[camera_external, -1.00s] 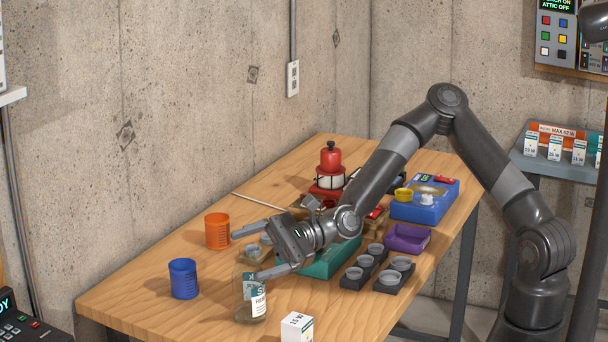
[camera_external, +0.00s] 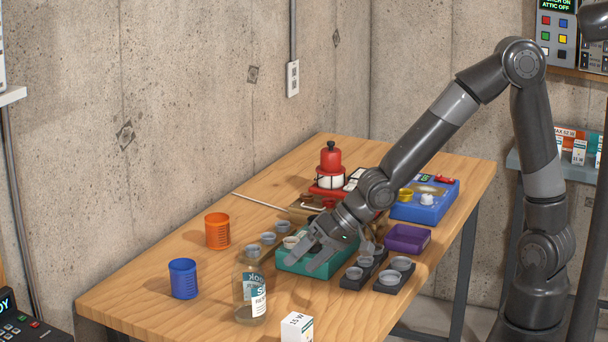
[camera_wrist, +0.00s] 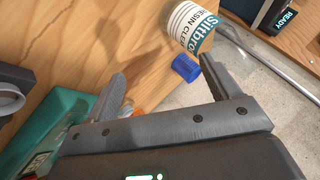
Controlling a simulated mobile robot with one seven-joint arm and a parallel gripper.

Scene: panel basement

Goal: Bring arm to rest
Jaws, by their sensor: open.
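My gripper (camera_external: 304,258) is open and empty. In the external view it hangs over the teal tray (camera_external: 291,268) on the wooden table, with my arm bent back to the right. In the wrist view my two fingers (camera_wrist: 172,85) are spread wide apart with nothing between them. A clear bottle with a resin label (camera_external: 251,293) stands to the left of the gripper, apart from it. The bottle also shows beyond the fingers in the wrist view (camera_wrist: 190,25).
An orange cup (camera_external: 218,231) and a blue cup (camera_external: 184,279) stand on the left. A white box (camera_external: 297,327) is at the front edge. Dark holders with round cups (camera_external: 394,279), a purple tray (camera_external: 407,238) and a blue box (camera_external: 425,207) lie to the right. A red-topped device (camera_external: 330,160) stands behind.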

